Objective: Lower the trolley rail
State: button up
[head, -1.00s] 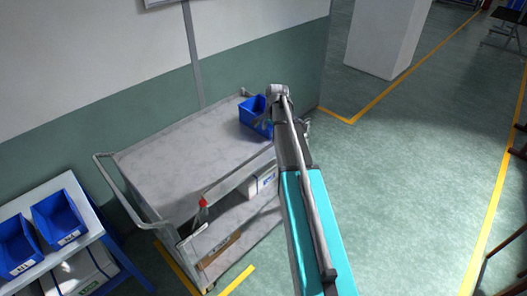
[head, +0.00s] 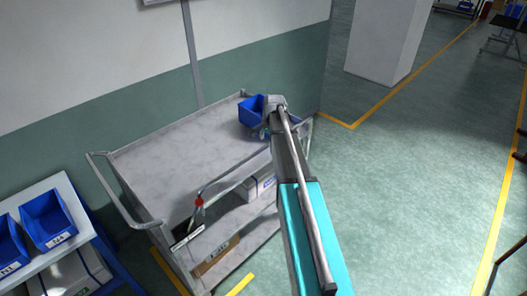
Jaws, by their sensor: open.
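The grey trolley (head: 165,165) stands against the wall, with a flat top and a lower shelf. Its thin metal rail (head: 232,168) runs along the near long side and bends down at the left end, near a bottle with a red cap (head: 199,203). My arm reaches over the right part of the trolley. My gripper (head: 265,133) is at the arm's far end, beside a blue bin on the trolley top. It is open but mostly hidden behind my wrist. I cannot tell whether it touches the rail.
The blue bin (head: 252,107) sits at the trolley's far right corner. A push handle (head: 122,195) sticks out on the left. A white box (head: 256,184) and a cardboard box (head: 215,256) lie lower down. A bench with blue bins (head: 48,219) stands left. Floor at right is clear.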

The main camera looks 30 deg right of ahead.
aim_at(265, 148)
jog(key=shift+w+a+f+b, duration=0.1)
jog(key=shift+w+f+b, duration=0.1)
jog(key=shift+f+b, duration=0.75)
jog(key=shift+w+a+f+b, duration=0.1)
jog(key=shift+w+f+b, duration=0.1)
jog(key=shift+f+b, duration=0.7)
jog(key=shift+f, duration=0.15)
grip_shut()
